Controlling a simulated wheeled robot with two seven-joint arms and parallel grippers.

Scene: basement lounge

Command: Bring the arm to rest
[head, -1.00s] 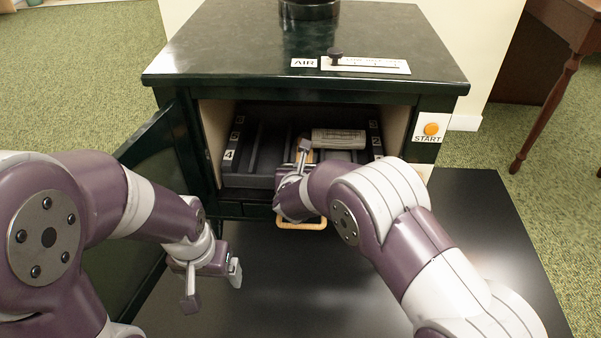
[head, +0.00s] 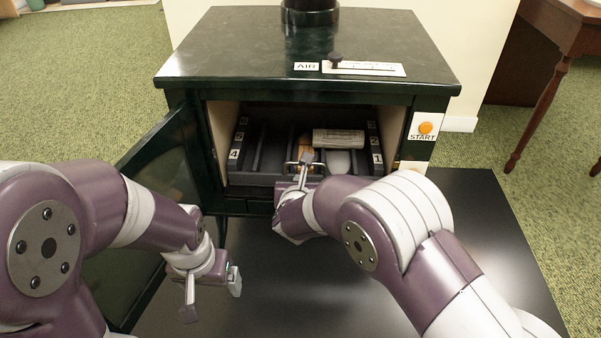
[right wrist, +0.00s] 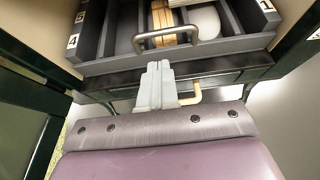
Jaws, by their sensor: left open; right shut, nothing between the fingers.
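My left gripper (head: 211,294) hangs open and empty in front of the open door at the lower left. My right gripper (head: 304,164) is in front of the stove opening, partly hidden by its own wrist in the head view. In the right wrist view its fingers (right wrist: 155,84) are shut together with nothing between them. Their tips are close to the metal handle (right wrist: 165,37) of the dark tray, but not around it. The right arm is stretched forward across the black floor plate.
The dark green stove (head: 310,48) stands ahead, its door (head: 150,200) swung open at the left. The numbered tray (head: 262,180) inside holds a pale rolled piece (head: 338,138) and a wooden piece (right wrist: 162,18). A tan handle (right wrist: 190,96) sticks out below. The black floor plate (head: 470,215) is clear at right.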

